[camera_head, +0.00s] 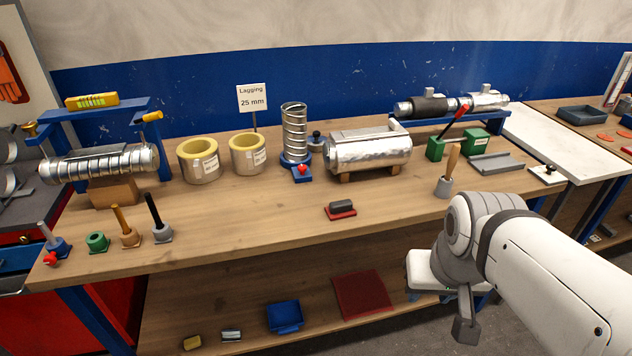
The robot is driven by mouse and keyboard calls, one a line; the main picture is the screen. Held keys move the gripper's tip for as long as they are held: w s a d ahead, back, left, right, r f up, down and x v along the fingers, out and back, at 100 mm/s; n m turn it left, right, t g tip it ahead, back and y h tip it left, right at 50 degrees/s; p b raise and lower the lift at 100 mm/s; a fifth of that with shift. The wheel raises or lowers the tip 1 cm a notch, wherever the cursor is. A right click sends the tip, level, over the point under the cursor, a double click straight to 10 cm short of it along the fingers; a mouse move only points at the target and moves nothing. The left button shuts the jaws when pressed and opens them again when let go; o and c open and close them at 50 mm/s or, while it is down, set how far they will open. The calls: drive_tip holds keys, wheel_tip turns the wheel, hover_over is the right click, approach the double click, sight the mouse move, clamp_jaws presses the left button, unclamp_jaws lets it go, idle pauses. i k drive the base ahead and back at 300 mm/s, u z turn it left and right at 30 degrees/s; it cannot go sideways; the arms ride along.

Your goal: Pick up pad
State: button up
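A small dark grey block-shaped pad (342,205) sits on a red base (341,214) near the front edge of the wooden bench, around the middle. A flat dark red square (362,294) lies on the lower shelf; I cannot tell for sure which of the two is the pad. My gripper (466,328) hangs in front of the bench at the lower right, apart from both. One grey finger shows; the rest is hidden by my wrist, so its opening is unclear.
A foil-wrapped cylinder (368,150) lies on the bench behind the block. A wooden-handled tool (449,170) stands to the right. Two yellow-lined rings (198,160) and several upright tools (126,227) are left. A blue tray (285,316) is on the lower shelf. Bench wood around the block is clear.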

sight(341, 208)
drive_tip(key=i, duration=1)
drive_tip(key=u, duration=0.05)
